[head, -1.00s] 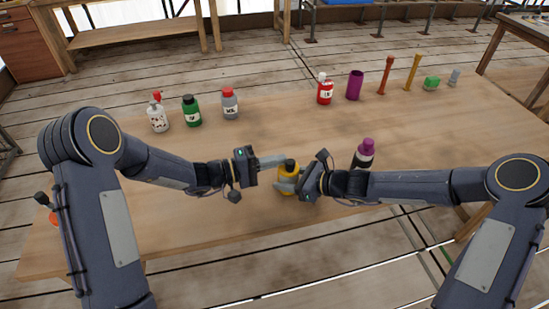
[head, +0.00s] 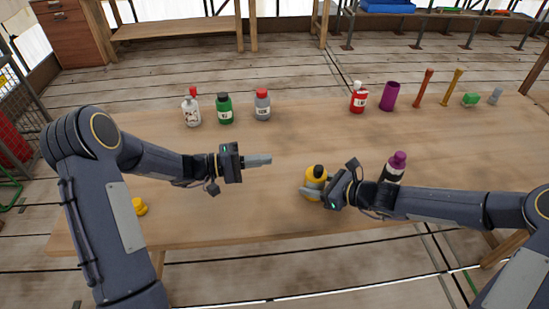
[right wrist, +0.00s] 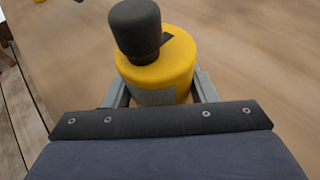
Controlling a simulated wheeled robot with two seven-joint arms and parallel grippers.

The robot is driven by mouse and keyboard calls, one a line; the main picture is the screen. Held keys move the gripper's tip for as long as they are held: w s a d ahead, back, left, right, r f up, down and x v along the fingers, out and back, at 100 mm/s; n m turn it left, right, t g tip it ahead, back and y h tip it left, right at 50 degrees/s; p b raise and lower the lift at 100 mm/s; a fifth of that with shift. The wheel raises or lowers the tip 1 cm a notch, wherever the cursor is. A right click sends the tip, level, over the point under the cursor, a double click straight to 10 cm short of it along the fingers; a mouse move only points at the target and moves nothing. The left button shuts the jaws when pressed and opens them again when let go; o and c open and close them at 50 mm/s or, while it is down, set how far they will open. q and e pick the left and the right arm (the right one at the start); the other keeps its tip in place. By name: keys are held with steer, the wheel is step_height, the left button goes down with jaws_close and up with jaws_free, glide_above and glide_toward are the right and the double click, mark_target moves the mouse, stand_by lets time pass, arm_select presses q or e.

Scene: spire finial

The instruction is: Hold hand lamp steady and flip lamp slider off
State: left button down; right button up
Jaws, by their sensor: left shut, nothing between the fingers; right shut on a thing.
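The hand lamp (head: 311,190), as I take it, is a yellow cylinder with a dark knob on top. It stands upright at the table's front. My right gripper (head: 318,187) is shut around its body from the right. In the right wrist view the lamp (right wrist: 160,75) sits between the two grey fingers. A small dark patch shows on its top beside the knob; I cannot tell if it is the slider or how it is set. My left gripper (head: 268,160) is shut and empty, to the left of the lamp and apart from it.
A purple-capped dark bottle (head: 394,168) stands just behind my right forearm. Several bottles, including a green one (head: 224,109) and a red one (head: 358,98), and a purple cup (head: 390,96) line the back. A small yellow thing (head: 138,207) lies at the left. The table's middle is clear.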

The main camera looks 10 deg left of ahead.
stand_by(0.4)
steer(key=o, duration=1.1)
steer(key=shift+d, duration=0.1)
